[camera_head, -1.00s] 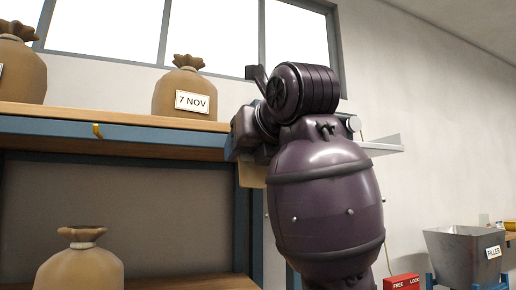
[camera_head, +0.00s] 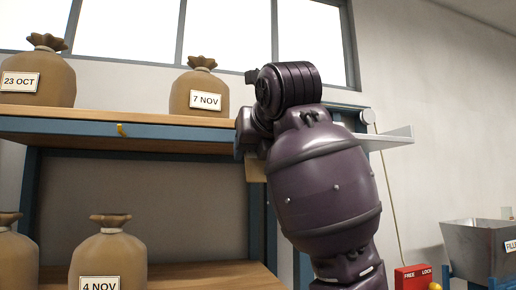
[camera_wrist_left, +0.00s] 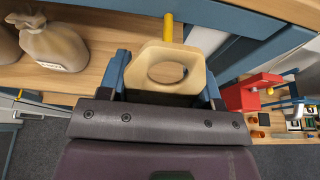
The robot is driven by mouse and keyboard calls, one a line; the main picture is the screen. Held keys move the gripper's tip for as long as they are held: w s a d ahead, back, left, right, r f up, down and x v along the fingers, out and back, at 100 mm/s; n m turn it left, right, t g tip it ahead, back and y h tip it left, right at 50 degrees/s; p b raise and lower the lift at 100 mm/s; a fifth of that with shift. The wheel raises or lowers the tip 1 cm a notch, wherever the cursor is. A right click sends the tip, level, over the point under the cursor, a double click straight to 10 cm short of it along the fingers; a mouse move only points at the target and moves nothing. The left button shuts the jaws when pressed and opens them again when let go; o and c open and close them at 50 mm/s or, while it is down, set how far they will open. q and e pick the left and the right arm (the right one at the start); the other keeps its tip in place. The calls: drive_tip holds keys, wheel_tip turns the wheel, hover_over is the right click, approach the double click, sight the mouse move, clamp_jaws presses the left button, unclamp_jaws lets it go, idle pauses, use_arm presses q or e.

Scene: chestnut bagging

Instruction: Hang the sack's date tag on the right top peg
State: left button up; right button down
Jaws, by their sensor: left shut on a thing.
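My left gripper (camera_wrist_left: 167,90) is shut on a tan tag (camera_wrist_left: 131,75) with a large round hole, held between its two blue fingers. A yellow peg (camera_wrist_left: 168,28) shows just past the tag's far edge in the left wrist view. It does not show inside the hole, and I cannot tell whether it touches the tag. In the head view my left gripper (camera_head: 248,142) is by the right end of the upper shelf's blue front edge, with a bit of the tag (camera_head: 255,167) below; my arm hides the peg there. My right gripper is out of view.
Sacks labelled 23 OCT (camera_head: 45,70) and 7 NOV (camera_head: 201,80) stand on the upper shelf (camera_head: 60,113). Another yellow peg (camera_head: 121,129) is on its front edge, left. A 4 NOV sack (camera_head: 108,258) stands below. A red box (camera_head: 412,278) and metal hopper (camera_head: 472,245) are right.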

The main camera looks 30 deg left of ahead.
use_arm(q)
drive_tip(key=shift+w+a, duration=0.4)
drive_tip(key=shift+w+a, duration=0.2)
drive_tip(key=shift+a, duration=0.05)
drive_tip(key=shift+w+a+f, duration=0.2)
drive_tip(key=shift+a+f, duration=0.05)
drive_tip(key=shift+w+a+f, duration=0.1)
drive_tip(key=shift+f, duration=0.05)
drive_tip(key=shift+a+f, duration=0.1)
drive_tip(key=shift+w+f, duration=0.15)
drive_tip(key=shift+f, duration=0.05)
drive_tip(key=shift+a, duration=0.1)
idle(0.5)
